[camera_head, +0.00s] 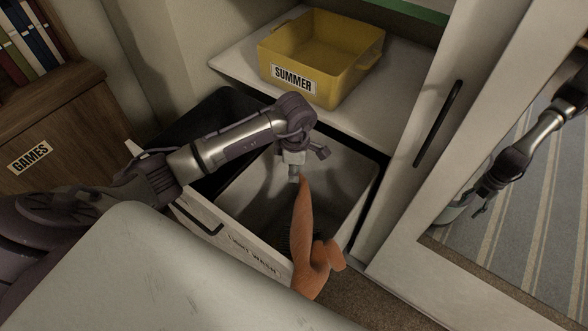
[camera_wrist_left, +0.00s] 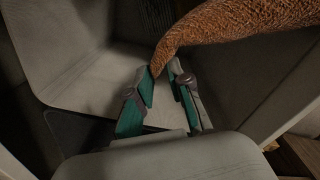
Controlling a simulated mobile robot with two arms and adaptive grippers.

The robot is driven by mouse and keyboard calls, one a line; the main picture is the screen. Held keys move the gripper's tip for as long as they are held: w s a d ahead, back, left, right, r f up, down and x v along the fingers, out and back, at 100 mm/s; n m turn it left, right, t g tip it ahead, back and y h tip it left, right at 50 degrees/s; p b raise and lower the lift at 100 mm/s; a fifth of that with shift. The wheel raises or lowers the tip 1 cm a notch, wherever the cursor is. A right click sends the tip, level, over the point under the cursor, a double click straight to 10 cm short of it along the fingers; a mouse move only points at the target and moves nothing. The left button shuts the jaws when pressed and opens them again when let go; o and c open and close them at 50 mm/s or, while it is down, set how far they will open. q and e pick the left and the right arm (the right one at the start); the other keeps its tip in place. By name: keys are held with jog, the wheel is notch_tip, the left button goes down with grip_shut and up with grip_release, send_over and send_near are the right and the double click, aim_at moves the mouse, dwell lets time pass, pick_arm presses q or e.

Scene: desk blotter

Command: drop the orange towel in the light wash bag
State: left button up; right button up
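The orange towel (camera_head: 307,235) hangs from my left gripper (camera_head: 296,172), which pinches its upper tip. In the left wrist view the towel (camera_wrist_left: 235,22) runs from between the fingers of my left gripper (camera_wrist_left: 164,82) to the upper right. My right gripper is not in view.
A black container (camera_head: 232,104) adjoins the bag behind and left. A yellow SUMMER bin (camera_head: 318,68) stands on a white shelf (camera_head: 238,62) above. A white door (camera_head: 425,135) and a mirror-like panel (camera_head: 545,215) bound the right.

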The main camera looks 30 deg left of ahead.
pick_arm(q)
jog(key=o, duration=0.7)
jog(key=o, duration=0.7)
jog(key=shift+r+p, duration=2.1)
jog(key=shift+r, duration=0.65)
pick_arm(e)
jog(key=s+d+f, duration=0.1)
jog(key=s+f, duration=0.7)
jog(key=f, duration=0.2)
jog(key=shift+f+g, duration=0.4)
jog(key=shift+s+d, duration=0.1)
